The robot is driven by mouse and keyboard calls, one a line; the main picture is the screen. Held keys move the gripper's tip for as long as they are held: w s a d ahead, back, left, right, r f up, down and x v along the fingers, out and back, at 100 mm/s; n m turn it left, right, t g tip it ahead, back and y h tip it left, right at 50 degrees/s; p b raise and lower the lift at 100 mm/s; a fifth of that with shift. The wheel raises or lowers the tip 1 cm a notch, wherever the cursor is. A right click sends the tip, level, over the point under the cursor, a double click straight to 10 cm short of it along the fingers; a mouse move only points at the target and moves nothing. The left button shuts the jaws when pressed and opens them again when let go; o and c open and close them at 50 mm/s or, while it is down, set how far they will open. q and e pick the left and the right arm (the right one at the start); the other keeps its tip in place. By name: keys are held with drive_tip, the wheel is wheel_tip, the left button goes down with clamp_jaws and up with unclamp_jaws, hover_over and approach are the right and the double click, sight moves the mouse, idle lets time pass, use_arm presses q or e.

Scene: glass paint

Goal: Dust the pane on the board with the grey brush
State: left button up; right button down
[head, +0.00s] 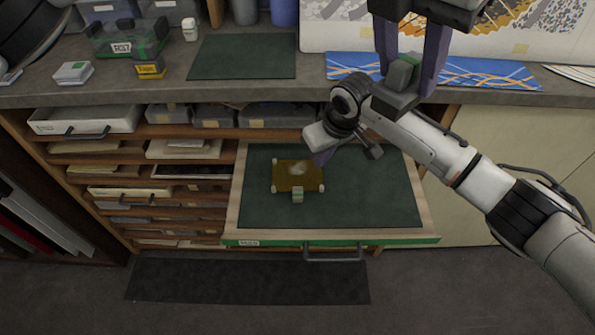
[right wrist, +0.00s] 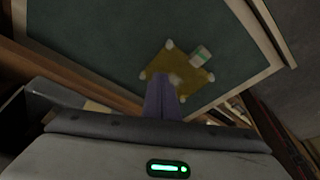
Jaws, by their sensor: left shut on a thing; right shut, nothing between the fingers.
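The amber pane (head: 285,183) lies on the dark green board (head: 375,200) of a pulled-out drawer, with small white pieces at its corners. A pale dusty patch shows on it. The pane is also in the right wrist view (right wrist: 190,82). My left gripper (head: 408,75) is shut on the grey brush (head: 397,100), a dark grey block with a greenish grip, held high to the right of the pane. My right gripper (head: 319,160) is shut and empty, its fingertips just above the pane's far right side. It shows in the right wrist view (right wrist: 162,100); contact cannot be told.
A small white-and-green block (head: 297,195) sits at the pane's front edge. Shallow drawers (head: 85,120) stand at left. The board's right part is clear.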

use_arm(q)
drive_tip(key=shift+r+p, duration=0.35)
drive_tip(key=shift+r, duration=0.25)
use_arm(e)
drive_tip(key=shift+r, duration=0.65)
use_arm(q)
drive_tip(key=shift+f, duration=0.1)
